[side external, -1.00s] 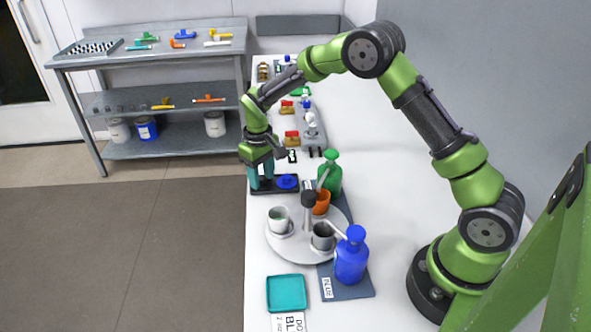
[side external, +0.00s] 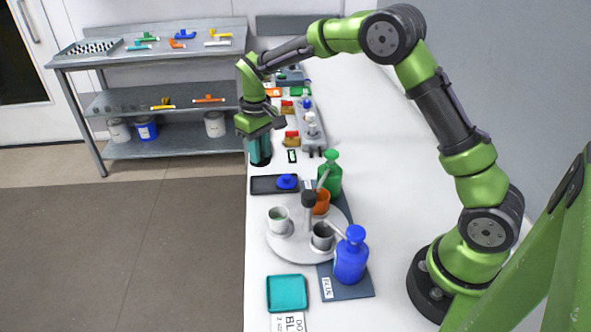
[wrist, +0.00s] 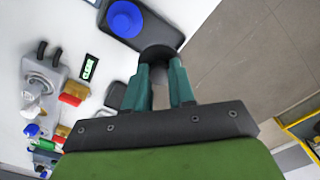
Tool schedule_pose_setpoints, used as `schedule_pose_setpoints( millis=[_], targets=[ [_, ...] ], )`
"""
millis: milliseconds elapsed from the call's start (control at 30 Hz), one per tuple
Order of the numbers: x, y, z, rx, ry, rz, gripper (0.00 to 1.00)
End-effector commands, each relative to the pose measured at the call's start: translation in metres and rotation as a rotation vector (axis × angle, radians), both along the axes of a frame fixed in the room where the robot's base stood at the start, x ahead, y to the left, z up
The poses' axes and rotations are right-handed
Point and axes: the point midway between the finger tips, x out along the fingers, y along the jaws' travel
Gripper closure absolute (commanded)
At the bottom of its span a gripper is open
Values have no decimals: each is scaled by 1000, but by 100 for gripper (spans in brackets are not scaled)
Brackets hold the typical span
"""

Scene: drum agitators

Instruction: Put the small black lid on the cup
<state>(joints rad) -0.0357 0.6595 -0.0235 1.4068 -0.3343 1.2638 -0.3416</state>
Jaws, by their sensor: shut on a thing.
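My gripper (side external: 260,157) has teal fingers and is above the far end of the dark tray (side external: 262,185). In the wrist view the fingers (wrist: 163,82) are shut on the small black lid (wrist: 157,52). In the side view the fingers mostly hide the lid. A blue lid (side external: 287,181) lies on the tray and also shows in the wrist view (wrist: 124,18). A white cup (side external: 278,220), a grey cup (side external: 322,238) and an orange cup (side external: 321,203) stand on a round pale tray (side external: 292,254). Their tops look open.
A teal dish (side external: 287,293) is at the front. Grey fixtures (side external: 311,128) and red-and-yellow blocks lie beyond the dark tray. The white table's right side is clear.

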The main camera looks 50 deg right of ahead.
Motion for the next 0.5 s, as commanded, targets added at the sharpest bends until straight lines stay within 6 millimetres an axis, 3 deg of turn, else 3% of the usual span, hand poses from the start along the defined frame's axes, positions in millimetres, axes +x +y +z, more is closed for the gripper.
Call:
schedule_pose_setpoints(
  millis=[167, 267, 500],
  targets=[
    [0, 5, 30, 0, -3, 11, 100],
    [-12, 21, 49, 2, -3, 46, 100],
    [-84, 72, 69, -1, 0, 287, 100]
  ],
)
